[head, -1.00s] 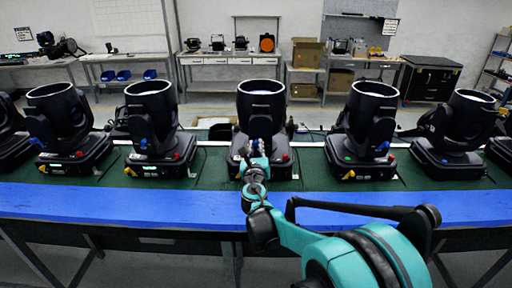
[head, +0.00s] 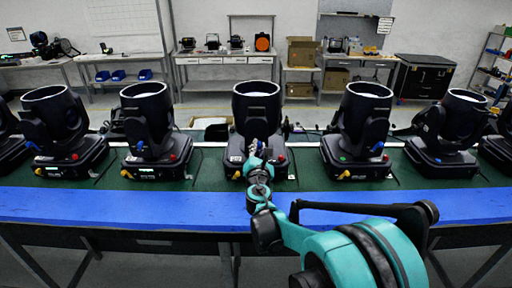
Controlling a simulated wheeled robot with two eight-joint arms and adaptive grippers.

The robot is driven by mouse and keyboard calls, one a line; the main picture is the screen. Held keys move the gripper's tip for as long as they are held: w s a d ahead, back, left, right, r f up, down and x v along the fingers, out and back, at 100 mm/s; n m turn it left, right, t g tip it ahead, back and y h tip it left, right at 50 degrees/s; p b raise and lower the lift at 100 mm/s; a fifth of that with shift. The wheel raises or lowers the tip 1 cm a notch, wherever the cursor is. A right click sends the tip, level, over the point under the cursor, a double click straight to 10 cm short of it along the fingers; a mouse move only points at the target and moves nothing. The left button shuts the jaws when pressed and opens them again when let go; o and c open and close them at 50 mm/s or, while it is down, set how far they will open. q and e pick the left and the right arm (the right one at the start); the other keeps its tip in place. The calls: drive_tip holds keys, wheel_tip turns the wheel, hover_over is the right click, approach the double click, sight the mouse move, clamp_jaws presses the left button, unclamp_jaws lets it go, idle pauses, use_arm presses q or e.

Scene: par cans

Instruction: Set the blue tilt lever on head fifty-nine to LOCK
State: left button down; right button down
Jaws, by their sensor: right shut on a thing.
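The middle moving head (head: 256,98), a black lamp with an open round top, stands upright on its base on the green mat. My right gripper (head: 257,150) is against the front of this head, between its yoke and base. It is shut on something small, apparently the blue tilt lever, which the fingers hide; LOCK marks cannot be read. A red knob (head: 281,160) shows on the base to the right of the gripper. Number labels are too small to read, so I cannot confirm which is head fifty-nine. My left gripper is not in view.
Similar heads stand in a row, with one (head: 150,120) to the left and one (head: 362,120) to the right. The blue front edge (head: 120,205) of the bench is clear. Cables lie on the green mat (head: 210,168). Back tables stand well behind.

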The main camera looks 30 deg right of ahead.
drive_tip(key=shift+s+d+f+m, duration=0.1)
drive_tip(key=shift+d+m, duration=0.1)
drive_tip(key=shift+m, duration=0.6)
drive_tip(key=shift+s+d+m, duration=0.1)
drive_tip(key=shift+d+m, duration=0.05)
drive_tip(key=shift+m, duration=0.65)
drive_tip(key=c, duration=1.5)
unclamp_jaws()
drive_tip(key=v, duration=1.2)
drive_tip(key=shift+f, duration=0.15)
